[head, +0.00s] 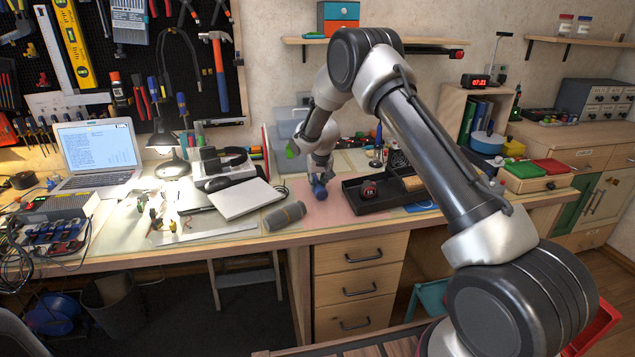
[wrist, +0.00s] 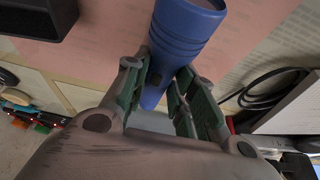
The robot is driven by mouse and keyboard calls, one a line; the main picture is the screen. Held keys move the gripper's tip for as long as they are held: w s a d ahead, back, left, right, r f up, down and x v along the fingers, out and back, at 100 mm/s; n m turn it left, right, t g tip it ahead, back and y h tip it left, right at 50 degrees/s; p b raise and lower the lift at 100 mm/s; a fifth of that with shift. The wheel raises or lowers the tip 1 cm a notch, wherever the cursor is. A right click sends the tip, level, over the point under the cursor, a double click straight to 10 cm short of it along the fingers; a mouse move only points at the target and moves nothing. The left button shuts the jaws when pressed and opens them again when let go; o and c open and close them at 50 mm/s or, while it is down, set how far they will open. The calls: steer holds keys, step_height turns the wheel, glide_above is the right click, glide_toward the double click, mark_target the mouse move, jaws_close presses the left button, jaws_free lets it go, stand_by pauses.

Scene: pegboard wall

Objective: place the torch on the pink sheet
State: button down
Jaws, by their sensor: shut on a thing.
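The torch (wrist: 180,35) is blue with ridged rings and sits between the fingers of my gripper (wrist: 172,100) in the wrist view. The fingers' green pads close around its narrower part. In the head view the blue torch (head: 319,191) shows below my gripper (head: 318,180), over the pink sheet (head: 338,209). The pink sheet (wrist: 105,48) also lies behind the torch in the wrist view. I cannot tell whether the torch touches the sheet.
A black tray (head: 352,200) with a tape roll (head: 369,189) stands right of the torch. A grey cylindrical speaker (head: 285,216) and a white closed laptop-like slab (head: 245,198) lie to the left. The sheet's front part is clear.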

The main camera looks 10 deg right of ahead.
steer(key=c, duration=1.2)
jaws_free()
steer(key=shift+o, duration=0.2)
steer(key=s+d+v, duration=0.1)
steer(key=d+v, duration=0.2)
steer(key=v, duration=0.9)
steer(key=s+d+f+v, duration=0.1)
steer(key=d+v, duration=0.1)
steer(key=v, duration=1.1)
steer(key=s+d+r, duration=0.3)
steer(key=s+r, duration=0.2)
steer(key=s, duration=0.3)
steer(key=s+d+r, duration=0.4)
steer(key=s+r, duration=0.1)
steer(key=s, duration=0.3)
steer(key=s+d, duration=0.1)
steer(key=s, duration=1.2)
steer(key=s+d, duration=0.2)
steer(key=s, duration=1.2)
steer(key=shift+d, duration=0.25)
